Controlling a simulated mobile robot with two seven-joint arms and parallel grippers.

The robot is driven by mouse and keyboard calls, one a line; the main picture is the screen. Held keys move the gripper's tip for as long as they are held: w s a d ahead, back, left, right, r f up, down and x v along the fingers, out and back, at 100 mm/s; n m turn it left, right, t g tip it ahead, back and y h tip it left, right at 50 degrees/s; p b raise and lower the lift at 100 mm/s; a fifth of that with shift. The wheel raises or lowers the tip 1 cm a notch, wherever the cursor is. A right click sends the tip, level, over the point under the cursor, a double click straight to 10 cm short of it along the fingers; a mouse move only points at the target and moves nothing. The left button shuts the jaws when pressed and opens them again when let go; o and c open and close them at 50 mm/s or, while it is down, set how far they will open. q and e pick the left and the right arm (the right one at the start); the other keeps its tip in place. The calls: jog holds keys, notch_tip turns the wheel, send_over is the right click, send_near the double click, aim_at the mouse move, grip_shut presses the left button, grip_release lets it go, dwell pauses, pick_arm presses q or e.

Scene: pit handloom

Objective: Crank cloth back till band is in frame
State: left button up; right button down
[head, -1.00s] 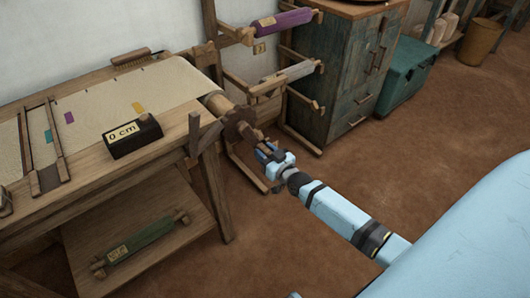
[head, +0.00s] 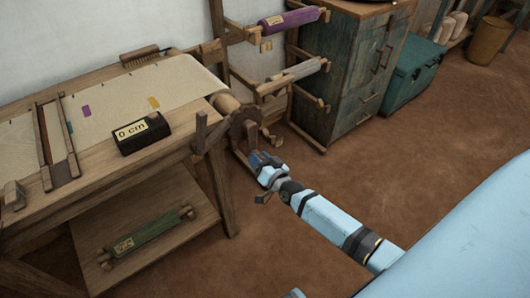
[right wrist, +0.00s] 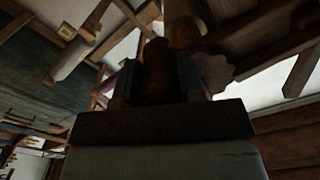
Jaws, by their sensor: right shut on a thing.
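The pale cloth (head: 120,100) lies over the loom table and runs to a wooden roller (head: 226,102) at its right end. A toothed wheel (head: 243,128) sits at the roller's end. My right gripper (head: 258,160) is shut on the crank handle, low beside the wheel; its jaws hide most of the handle. In the right wrist view the dark handle (right wrist: 158,75) stands between the fingers. My left gripper is not in view.
A black box reading "0 cm" (head: 143,133) stands on the table's front edge. A green roll (head: 145,233) lies on the lower shelf. A rack with a purple roll (head: 288,22) and a teal cabinet (head: 345,75) stand behind. The floor at right is clear.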

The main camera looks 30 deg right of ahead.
pick_arm(q)
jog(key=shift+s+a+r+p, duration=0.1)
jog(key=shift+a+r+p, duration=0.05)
jog(key=shift+p, duration=0.9)
pick_arm(e)
jog(key=a+m, duration=0.2)
jog(key=m, duration=0.1)
jog(key=a+r+m, duration=0.1)
jog(key=a+m, duration=0.1)
jog(key=a, duration=0.1)
jog(key=shift+s+r+m, duration=0.2)
jog(key=shift+m, duration=0.2)
jog(key=c, duration=0.7)
grip_release()
jog(key=shift+c, duration=0.2)
jog(key=shift+s, duration=0.1)
pick_arm(q)
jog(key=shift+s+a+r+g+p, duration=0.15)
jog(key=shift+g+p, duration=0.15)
jog(key=shift+p, duration=0.4)
pick_arm(e)
jog(key=s+d, duration=0.1)
jog(key=s, duration=1.2)
jog(key=shift+s, duration=0.3)
